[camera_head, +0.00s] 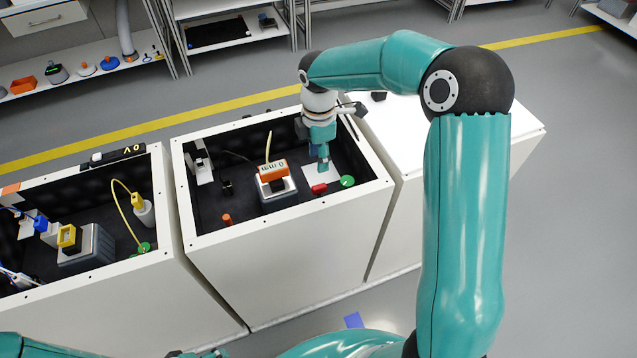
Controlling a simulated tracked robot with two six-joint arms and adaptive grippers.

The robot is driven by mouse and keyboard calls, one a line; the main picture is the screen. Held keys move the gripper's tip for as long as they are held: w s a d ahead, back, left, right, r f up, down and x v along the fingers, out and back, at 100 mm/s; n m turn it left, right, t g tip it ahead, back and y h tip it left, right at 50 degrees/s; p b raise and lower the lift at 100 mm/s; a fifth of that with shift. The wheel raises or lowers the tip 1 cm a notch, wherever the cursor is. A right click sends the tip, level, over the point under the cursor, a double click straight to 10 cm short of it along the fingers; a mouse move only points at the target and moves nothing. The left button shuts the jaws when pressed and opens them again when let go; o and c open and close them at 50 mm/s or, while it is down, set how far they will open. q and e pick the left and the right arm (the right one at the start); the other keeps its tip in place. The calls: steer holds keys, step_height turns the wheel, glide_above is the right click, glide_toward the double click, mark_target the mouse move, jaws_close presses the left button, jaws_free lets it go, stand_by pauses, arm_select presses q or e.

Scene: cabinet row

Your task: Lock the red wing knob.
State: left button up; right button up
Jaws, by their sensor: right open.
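The red wing knob (319,188) is on the dark floor of the open middle cabinet (290,222), near its front right, at the edge of a white plate (324,176). My right gripper (323,168) points down over the white plate, just behind the knob. It is open, with nothing seen between its fingers. I cannot tell whether it touches the plate; the knob looks clear of it.
A green round knob (347,181) sits right of the red one. An orange-topped device (273,178) with a cable stands left of it, and a small orange part (227,219) lies farther left. White cabinet walls surround the knob. Another open cabinet (100,278) is at left.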

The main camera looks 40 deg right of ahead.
mark_target(319, 186)
step_height(319, 186, down, 12)
steer(key=shift+r, duration=0.25)
steer(key=shift+c, duration=0.2)
jaws_close()
